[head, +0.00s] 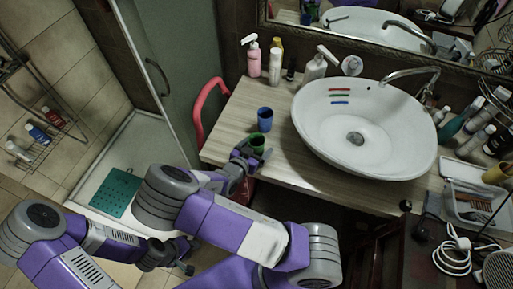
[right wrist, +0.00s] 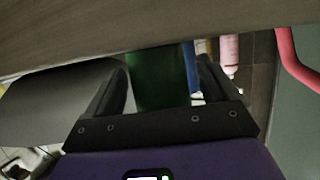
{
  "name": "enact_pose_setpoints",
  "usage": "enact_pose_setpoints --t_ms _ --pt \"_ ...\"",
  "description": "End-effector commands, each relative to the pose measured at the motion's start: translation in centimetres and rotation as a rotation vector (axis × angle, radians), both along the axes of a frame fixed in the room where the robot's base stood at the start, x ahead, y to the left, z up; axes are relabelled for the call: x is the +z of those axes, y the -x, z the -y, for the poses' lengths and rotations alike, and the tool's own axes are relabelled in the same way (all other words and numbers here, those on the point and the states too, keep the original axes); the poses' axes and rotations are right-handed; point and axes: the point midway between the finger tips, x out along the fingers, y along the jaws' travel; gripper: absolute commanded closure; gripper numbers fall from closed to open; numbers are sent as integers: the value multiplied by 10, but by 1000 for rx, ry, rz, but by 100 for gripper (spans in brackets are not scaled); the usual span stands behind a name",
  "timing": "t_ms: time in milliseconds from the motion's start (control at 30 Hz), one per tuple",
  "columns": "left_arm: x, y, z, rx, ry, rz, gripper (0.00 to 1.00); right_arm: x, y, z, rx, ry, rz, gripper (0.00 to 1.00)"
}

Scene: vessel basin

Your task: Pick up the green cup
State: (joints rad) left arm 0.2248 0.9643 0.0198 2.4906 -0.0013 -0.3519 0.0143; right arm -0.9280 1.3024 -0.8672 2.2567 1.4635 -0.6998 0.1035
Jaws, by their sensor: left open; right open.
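The green cup (head: 257,142) stands upright near the front left edge of the wooden counter (head: 283,160). My right gripper (head: 248,154) is at the cup, its open fingers by the cup's near side, partly covering its lower part. In the right wrist view the green cup (right wrist: 158,75) shows between the two spread fingers of the right gripper (right wrist: 163,80); I cannot tell whether they touch it. My left gripper (head: 184,256) is open and empty, low and away from the counter.
A blue cup (head: 265,119) stands just behind the green cup. The white basin (head: 322,135) is to the right. A pink bottle (head: 254,62) and other bottles stand at the back. A red chair (head: 202,105) is at the counter's left edge.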

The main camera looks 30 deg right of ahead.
Motion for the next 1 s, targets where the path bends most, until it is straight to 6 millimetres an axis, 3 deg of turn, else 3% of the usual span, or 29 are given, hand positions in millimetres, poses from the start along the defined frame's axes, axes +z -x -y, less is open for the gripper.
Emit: enact_pose_setpoints --t_ms 200,500,600,1000 --pt "0 0 0 0 0 0 57 0 -1 0 1 0 0 13" --pt "0 0 0 0 0 0 57 0 0 0 1 -1 0 59" --pt "0 0 0 0 0 0 57 0 -1 0 1 0 0 70" --pt "2 0 0 0 0 0 57 4 -1 0 1 -1 1 71"
